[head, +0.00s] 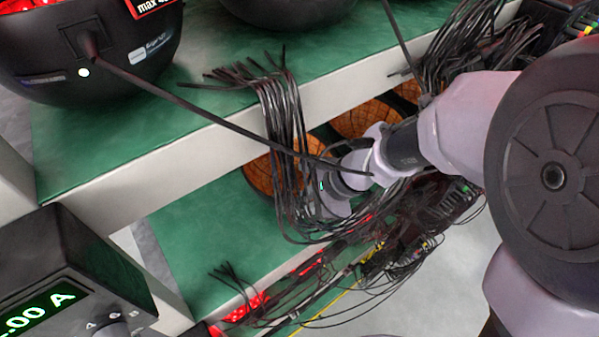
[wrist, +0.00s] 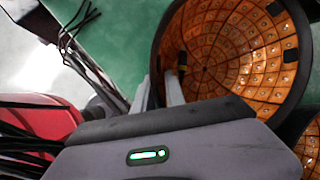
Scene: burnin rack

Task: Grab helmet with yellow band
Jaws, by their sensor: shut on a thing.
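A helmet with a black rim and an orange tiled inside (wrist: 235,45) fills the upper right of the wrist view, its opening towards me. My gripper (wrist: 160,88) is shut on its left rim, one finger on each side of the wall. In the head view a round orange tiled helmet opening (head: 262,178) shows under the upper shelf, partly behind cables. My gripper (head: 328,195) is beside it, its fingertips hidden by the cables.
Black cables (head: 285,110) hang over the white shelf edge (head: 165,172) in front of my gripper. More orange openings (head: 365,118) stand further right. A dark helmet (head: 100,50) sits on the upper shelf. A black box with green digits (head: 75,262) is at lower left.

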